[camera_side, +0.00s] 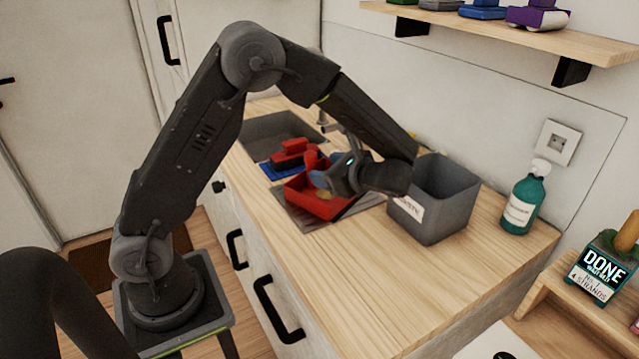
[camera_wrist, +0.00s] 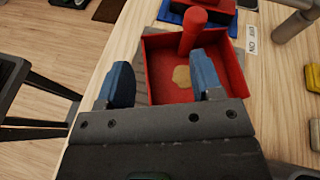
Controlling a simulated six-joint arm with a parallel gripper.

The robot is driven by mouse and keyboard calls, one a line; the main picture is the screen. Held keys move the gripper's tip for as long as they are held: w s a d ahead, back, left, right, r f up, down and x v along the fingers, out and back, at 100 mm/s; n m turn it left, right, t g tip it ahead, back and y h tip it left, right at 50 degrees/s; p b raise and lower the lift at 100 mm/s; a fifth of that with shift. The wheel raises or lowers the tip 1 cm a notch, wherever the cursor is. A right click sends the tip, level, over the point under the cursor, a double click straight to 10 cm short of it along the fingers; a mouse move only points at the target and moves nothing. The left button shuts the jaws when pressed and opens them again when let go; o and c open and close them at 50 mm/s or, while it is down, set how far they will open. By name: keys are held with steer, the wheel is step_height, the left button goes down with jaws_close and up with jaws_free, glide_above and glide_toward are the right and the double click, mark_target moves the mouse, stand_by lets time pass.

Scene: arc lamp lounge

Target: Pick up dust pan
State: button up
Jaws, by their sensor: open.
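The red dust pan (camera_side: 318,203) lies on a grey mat on the wooden counter, in front of the sink. In the wrist view the dust pan (camera_wrist: 160,62) is an open red tray with a round upright red handle (camera_wrist: 193,32) at its far side and a tan patch on its floor. My gripper (camera_side: 325,178) is above the dust pan in the side view. In the wrist view my gripper (camera_wrist: 162,85) has two blue fingers spread wide, with nothing between them. The right finger is over the tray; the left one is beside its left wall.
A red object on a blue base (camera_side: 289,155) sits behind the dust pan. A grey bin (camera_side: 437,200) stands close to the right, and a green bottle (camera_side: 523,200) farther right. The sink (camera_side: 270,132) is at the back. The front right counter is clear.

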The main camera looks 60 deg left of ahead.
mark_target(307, 158)
steer(key=w+f+m+y, duration=0.2)
steer(key=w+f, duration=0.1)
steer(key=w+f+m+y, duration=0.1)
steer(key=f+y, duration=0.1)
steer(key=shift+w+a+m+t, duration=0.25)
steer(key=shift+m+t, duration=0.05)
steer(key=a, duration=0.5)
steer(key=s+a, duration=0.1)
steer(key=a, duration=0.2)
steer(key=shift+a, duration=0.15)
steer(key=shift+s+a+f, duration=0.1)
steer(key=shift+s+a, duration=0.1)
steer(key=shift+a, duration=0.7)
steer(key=shift+s+a+r, duration=0.1)
steer(key=shift+s+a, duration=0.1)
steer(key=shift+a, duration=0.65)
steer(key=shift+s+a+f, duration=0.1)
steer(key=shift+s+a, duration=0.1)
steer(key=shift+a, duration=0.7)
steer(key=shift+c, duration=0.2)
jaws_close()
